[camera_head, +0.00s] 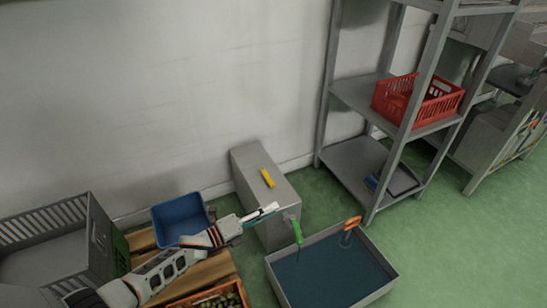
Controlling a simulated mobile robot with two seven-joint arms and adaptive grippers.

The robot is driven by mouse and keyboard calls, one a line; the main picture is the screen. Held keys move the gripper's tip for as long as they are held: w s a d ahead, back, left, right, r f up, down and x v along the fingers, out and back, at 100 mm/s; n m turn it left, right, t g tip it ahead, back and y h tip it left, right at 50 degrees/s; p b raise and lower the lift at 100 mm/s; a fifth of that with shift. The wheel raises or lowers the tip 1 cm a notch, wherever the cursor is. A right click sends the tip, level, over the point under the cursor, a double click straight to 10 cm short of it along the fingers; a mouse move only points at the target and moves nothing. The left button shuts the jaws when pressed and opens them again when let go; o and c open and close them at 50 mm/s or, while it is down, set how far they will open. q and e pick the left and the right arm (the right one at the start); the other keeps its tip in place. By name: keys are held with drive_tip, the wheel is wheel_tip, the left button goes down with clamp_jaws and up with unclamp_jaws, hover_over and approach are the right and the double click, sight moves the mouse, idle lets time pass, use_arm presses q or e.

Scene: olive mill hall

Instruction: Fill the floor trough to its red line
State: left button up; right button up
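The floor trough (384,297) is a grey, open rectangular box at the bottom right of centre. A flat dark blue surface, looking like liquid, covers its inside. I cannot make out a red line. A grey box-shaped block (250,168) stands on the floor behind it, against the wall. A green handle or nozzle (297,232) hangs at the block's right end, over the trough's back left corner. My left gripper (272,209) is in front of the block, just left of the green part and apart from it. Its finger opening is unclear. My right gripper is out of view.
A yellow piece (267,178) lies on the block. An orange-handled item (351,224) stands at the trough's back rim. A blue bin (180,221), a grey crate (98,236) and an olive crate (213,293) are left. A shelf holds a red basket (392,101). Green floor is clear at right.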

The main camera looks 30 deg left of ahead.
use_arm(q)
drive_tip(key=w+r+p, duration=0.2)
drive_tip(key=r, duration=0.6)
drive_tip(key=w+r+m+t+h+p, duration=0.1)
drive_tip(key=w+r+p, duration=0.1)
drive_tip(key=r, duration=0.7)
drive_tip(key=shift+w+r+p, duration=0.25)
drive_tip(key=shift+w+p, duration=0.05)
drive_tip(key=shift+w, duration=0.5)
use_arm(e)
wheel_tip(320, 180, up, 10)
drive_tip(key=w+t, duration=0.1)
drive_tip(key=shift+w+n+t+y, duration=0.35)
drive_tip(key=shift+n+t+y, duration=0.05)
use_arm(q)
drive_tip(key=shift+a, duration=0.1)
